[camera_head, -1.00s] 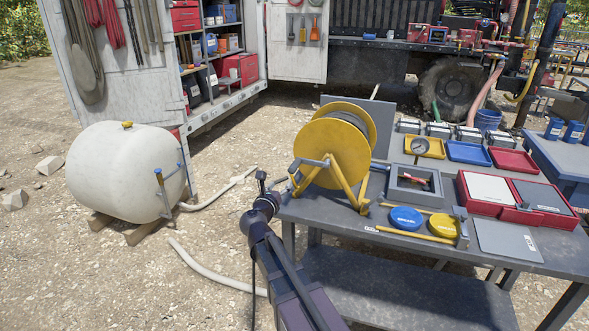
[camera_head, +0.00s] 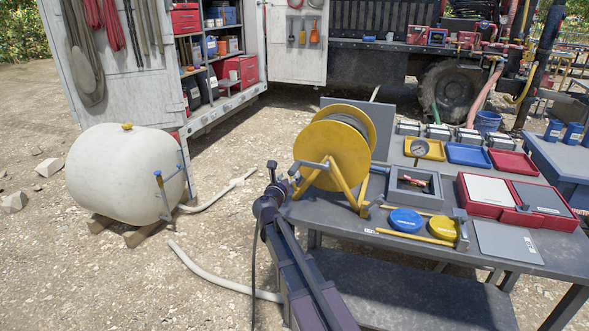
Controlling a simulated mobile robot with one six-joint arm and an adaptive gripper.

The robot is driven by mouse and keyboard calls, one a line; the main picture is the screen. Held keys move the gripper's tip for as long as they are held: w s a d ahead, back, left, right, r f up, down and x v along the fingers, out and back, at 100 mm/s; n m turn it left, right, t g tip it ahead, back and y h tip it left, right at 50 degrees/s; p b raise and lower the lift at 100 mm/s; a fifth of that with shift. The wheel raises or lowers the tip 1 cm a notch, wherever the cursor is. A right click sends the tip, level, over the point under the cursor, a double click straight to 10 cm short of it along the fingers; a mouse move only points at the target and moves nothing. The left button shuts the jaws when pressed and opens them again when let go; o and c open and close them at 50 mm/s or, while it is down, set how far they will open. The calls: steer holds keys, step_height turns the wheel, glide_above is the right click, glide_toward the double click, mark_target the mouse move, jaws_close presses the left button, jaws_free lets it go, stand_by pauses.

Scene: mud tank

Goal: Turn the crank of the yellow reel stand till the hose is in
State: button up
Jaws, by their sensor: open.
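The yellow reel stand (camera_head: 345,140) stands at the left back of the grey work table, with dark hose wound between its yellow discs. Its grey crank (camera_head: 312,165) sticks out on the near left side of the reel. My gripper (camera_head: 275,172) is just left of the crank, off the table's left edge, and looks apart from it. It is small and dark here; it is open and holds nothing. My arm comes up from the bottom of the picture. A pale hose (camera_head: 220,272) lies on the gravel at left, one end out of sight behind my arm.
The table (camera_head: 365,260) holds a grey box (camera_head: 413,187), blue (camera_head: 405,220) and yellow discs, trays and a red case (camera_head: 515,210) right of the reel. A white tank (camera_head: 122,175) on wooden blocks stands at left. Open gravel lies between tank and table.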

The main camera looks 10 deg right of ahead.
mark_target(295, 168)
steer(key=shift+x, duration=3.1)
jaws_close()
